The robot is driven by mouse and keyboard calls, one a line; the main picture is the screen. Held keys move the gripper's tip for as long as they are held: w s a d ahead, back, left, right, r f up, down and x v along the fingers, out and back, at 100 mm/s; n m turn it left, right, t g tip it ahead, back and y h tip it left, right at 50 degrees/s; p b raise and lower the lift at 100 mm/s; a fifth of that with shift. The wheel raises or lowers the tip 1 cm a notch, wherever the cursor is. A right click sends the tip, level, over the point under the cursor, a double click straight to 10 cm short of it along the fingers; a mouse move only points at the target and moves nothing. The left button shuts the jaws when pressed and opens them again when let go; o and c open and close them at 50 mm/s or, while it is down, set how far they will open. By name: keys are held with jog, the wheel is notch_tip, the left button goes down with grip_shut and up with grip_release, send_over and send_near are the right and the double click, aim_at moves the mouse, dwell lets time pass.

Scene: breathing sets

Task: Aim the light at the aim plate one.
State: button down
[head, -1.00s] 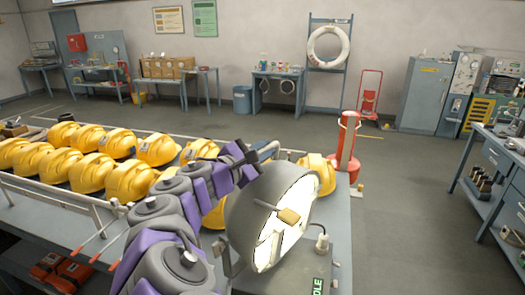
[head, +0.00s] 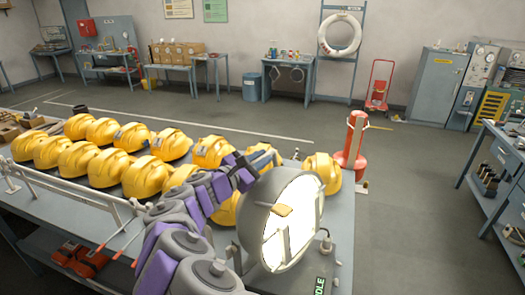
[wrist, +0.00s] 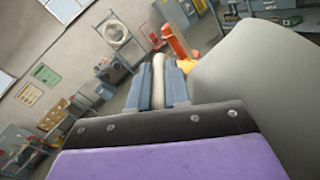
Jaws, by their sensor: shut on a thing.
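The light (head: 252,235) is a big round lamp with a grey housing and a bright white face, standing on the bench at the lower middle of the head view. Its face points to the right and partly toward my head camera. A small tan block and pale bars show across the face. My gripper (head: 264,158) is behind the lamp's upper left rim. In the wrist view my gripper (wrist: 158,90) is shut on a pale bar (wrist: 158,70), seemingly the lamp's handle, with the grey housing (wrist: 255,90) close on the right. I cannot make out aim plate one.
Rows of yellow helmets (head: 145,177) fill the bench left of the lamp. One helmet (head: 321,172) and a red cylinder (head: 354,145) stand behind it. A side bench (head: 500,155) is at the right. The floor (head: 415,200) between is clear.

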jog(key=shift+r, duration=0.3)
jog(key=c, duration=1.1)
grip_release()
jog(key=shift+d+f, duration=0.1)
jog(key=shift+f, duration=0.1)
jog(key=v, duration=1.7)
jog(key=shift+a, duration=0.25)
jog(key=shift+f, duration=0.1)
